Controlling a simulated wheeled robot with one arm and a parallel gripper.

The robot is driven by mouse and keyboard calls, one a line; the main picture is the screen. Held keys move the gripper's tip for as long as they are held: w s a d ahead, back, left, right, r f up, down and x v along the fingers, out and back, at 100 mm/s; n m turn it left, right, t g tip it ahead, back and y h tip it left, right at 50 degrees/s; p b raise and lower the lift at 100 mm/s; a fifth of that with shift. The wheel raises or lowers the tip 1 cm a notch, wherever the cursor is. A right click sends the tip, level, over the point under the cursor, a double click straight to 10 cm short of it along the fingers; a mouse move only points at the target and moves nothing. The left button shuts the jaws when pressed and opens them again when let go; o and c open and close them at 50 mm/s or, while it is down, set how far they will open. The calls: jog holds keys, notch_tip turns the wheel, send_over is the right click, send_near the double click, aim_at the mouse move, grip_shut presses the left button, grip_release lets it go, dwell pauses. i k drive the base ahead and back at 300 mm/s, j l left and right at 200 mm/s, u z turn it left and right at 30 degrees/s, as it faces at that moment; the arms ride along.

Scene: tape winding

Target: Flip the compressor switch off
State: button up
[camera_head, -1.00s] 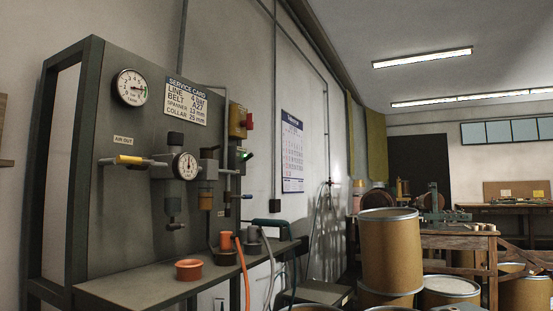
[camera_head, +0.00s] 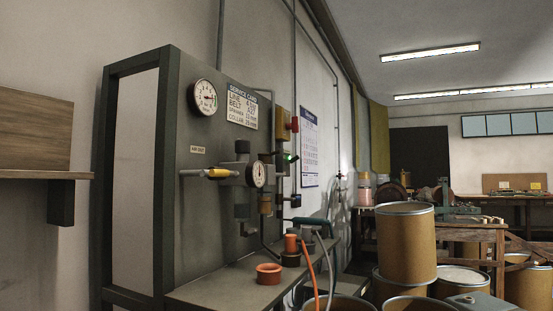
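I cannot tell which of these is the compressor switch, and the panel is seen at a steep angle. A green and black machine with a curved handle (camera_head: 308,222), perhaps the compressor, stands low behind the bench, partly hidden. My gripper is not in view.
A wooden shelf (camera_head: 40,130) juts out at left. Brown drums (camera_head: 405,245) crowd the right foreground.

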aim_at(296, 157)
jog(key=i+l+u, duration=0.1)
jog(key=l, duration=0.25)
jog(key=i+l+u, duration=0.15)
jog(key=i+l, duration=0.15)
jog(key=i+l+u, duration=0.1)
jog(key=l, duration=0.35)
jog(key=i+l+u, duration=0.15)
jog(key=i+l, duration=0.15)
jog(key=i+l+u, duration=0.1)
jog(key=l, duration=0.4)
jog(key=i+l+u, duration=0.15)
jog(key=l, duration=0.25)
jog(key=i+l+u, duration=0.1)
jog(key=l, duration=0.35)
